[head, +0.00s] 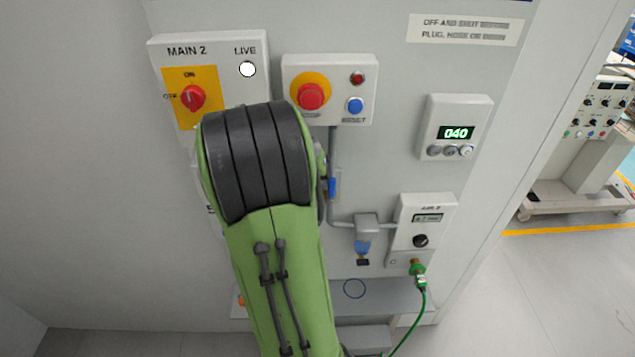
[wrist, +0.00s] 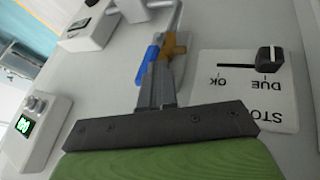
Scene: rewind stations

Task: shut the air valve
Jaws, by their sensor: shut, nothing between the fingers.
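The air valve has a blue handle (head: 332,188) on a grey vertical pipe, partly hidden behind my arm in the head view. In the wrist view the blue handle (wrist: 147,66) sits beside a brass valve body (wrist: 176,46) and runs roughly lengthwise with the pipe, a little slanted. My gripper (wrist: 160,70) is shut and empty, its grey fingertips right at the handle and brass body. I cannot tell whether they touch. My gripper is hidden behind my arm in the head view.
A plate with a black slider (wrist: 268,56) is right of the fingers. An emergency-stop box (head: 330,88), MAIN 2 switch panel (head: 215,50), display box reading 040 (head: 455,110) and AIR 2 box (head: 425,215) surround the valve. A green hose (head: 421,305) hangs at lower right.

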